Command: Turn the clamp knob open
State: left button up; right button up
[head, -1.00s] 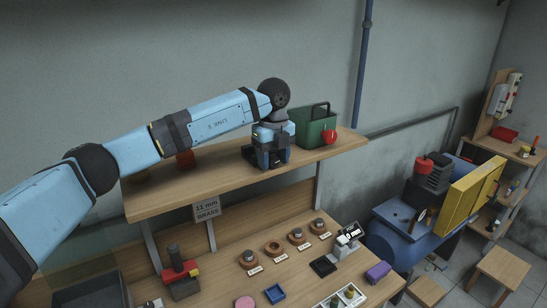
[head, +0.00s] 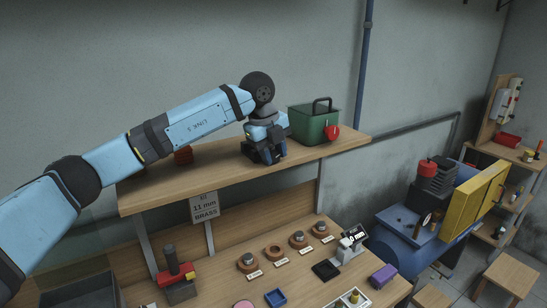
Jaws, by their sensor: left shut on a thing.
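My left gripper (head: 268,152) points down at the right part of the wooden shelf (head: 225,182), just left of the green box. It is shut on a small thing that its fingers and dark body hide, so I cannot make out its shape. I cannot clearly tell a clamp knob in this view. A round red knob-like part (head: 332,132) shows at the front right of the green box (head: 313,125), apart from the gripper. A red and dark device (head: 178,279) stands on the bench at lower left. My right gripper is out of view.
The bench below holds several round parts, a blue tray (head: 276,297), a black pad (head: 326,270) and a purple box (head: 384,276). A blue machine with a yellow panel (head: 474,200) stands at right.

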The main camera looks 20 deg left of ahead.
pick_arm(q)
jog(key=o, duration=0.9)
jog(key=shift+a+r, duration=0.1)
jog(key=shift+r, duration=0.45)
jog(key=b+v, duration=0.2)
jog(key=v, duration=1)
jog(key=shift+s+r+b, duration=0.15)
jog(key=shift+r+b, duration=0.15)
jog(key=shift+r, duration=0.05)
jog(key=shift+f, duration=0.15)
